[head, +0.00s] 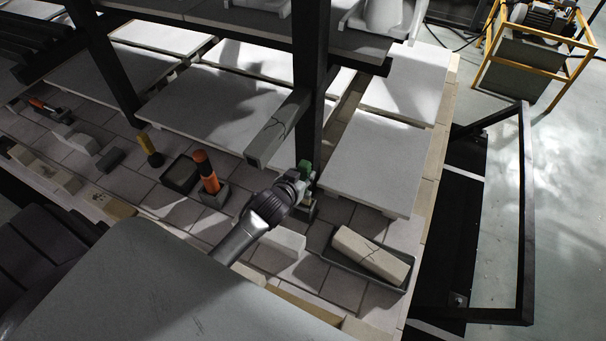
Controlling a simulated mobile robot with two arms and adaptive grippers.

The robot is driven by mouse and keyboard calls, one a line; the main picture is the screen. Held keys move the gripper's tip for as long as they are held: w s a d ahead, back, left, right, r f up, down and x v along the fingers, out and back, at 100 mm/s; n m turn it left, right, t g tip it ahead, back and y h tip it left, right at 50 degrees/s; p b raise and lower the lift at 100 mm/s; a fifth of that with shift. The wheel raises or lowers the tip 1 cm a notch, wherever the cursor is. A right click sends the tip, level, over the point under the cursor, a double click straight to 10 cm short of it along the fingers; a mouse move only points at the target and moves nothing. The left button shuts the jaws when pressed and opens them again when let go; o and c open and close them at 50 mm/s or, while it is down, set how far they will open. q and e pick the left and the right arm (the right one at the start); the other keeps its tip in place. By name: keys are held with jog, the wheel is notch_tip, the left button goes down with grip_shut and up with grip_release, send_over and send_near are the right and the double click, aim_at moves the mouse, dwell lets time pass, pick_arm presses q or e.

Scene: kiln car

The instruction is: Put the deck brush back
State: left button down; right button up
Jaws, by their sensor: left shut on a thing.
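My left gripper (303,179) reaches up from the bottom centre, beside a black upright post. It is shut on a green thing (306,167), mostly hidden by the fingers. A grey block (303,209) shows just below it; I cannot tell whether the two touch. I cannot make out for certain whether the green thing is the deck brush. A yellow handle with a dark end (149,146) stands farther left. My right gripper is out of view.
Another dark tray (166,180) lies left. Pale slabs (372,165) lie behind. A white block (285,242) sits in front.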

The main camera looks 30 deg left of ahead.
pick_arm(q)
jog(key=shift+f+b, duration=0.4)
jog(key=shift+f, duration=0.3)
dwell(0.3)
dwell(0.4)
jog(key=shift+r+p, duration=0.1)
jog(key=shift+p, duration=0.2)
jog(key=shift+f+b, duration=1.15)
jog(key=shift+f, duration=0.7)
jog(key=shift+r+p, duration=0.1)
jog(key=shift+p, duration=0.2)
